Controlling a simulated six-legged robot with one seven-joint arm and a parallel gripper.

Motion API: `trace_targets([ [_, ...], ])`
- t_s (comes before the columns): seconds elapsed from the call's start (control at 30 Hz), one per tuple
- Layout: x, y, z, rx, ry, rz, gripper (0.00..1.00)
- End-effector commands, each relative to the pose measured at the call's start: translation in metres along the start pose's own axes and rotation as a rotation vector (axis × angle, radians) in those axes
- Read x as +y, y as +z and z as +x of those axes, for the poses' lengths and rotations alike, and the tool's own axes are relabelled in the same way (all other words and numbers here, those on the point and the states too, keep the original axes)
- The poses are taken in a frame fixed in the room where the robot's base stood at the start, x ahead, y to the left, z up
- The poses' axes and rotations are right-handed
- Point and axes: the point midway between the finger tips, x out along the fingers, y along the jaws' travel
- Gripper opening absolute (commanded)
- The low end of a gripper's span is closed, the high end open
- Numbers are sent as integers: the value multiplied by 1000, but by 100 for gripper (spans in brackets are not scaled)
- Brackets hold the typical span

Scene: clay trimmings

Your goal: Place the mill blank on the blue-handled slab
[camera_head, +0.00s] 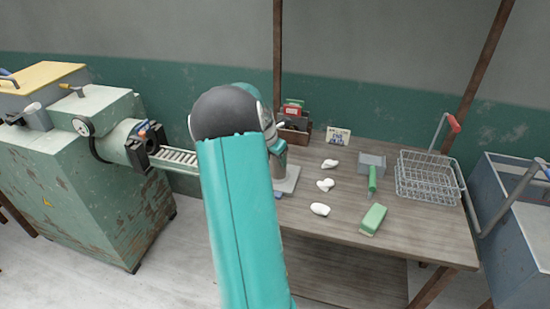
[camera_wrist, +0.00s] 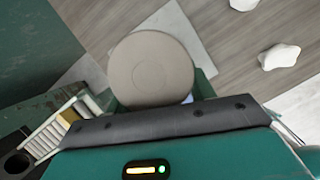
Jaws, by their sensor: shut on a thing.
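The mill blank (camera_wrist: 150,68), a round grey-beige piece seen end-on, is held in my gripper (camera_wrist: 155,92) in the wrist view. In the head view a grey cylinder (camera_head: 281,160), apparently the blank, shows beside my teal arm, above a pale grey slab (camera_head: 291,183) on the table. A small blue part (camera_head: 278,194) shows at the slab's near edge, and also in the wrist view (camera_wrist: 188,99). The slab (camera_wrist: 200,35) lies partly behind the blank in the wrist view. I cannot tell whether the blank touches it. My arm hides most of the gripper in the head view.
Several white clay lumps (camera_head: 320,209) lie right of the slab. Further right are a green block (camera_head: 373,219), a green-handled tool (camera_head: 372,178), a grey box (camera_head: 372,162) and a wire basket (camera_head: 427,180). A green machine (camera_head: 80,190) stands left of the wooden table (camera_head: 420,234).

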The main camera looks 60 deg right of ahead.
Motion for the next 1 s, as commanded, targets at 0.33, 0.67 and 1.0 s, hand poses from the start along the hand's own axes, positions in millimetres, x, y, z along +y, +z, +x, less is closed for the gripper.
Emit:
trace_targets([
  [0.33,0,0,0,0,0,0,76],
  [0.67,0,0,-9,-1,1,0,76],
  [1.0,1,0,-77,-2,4,0,76],
])
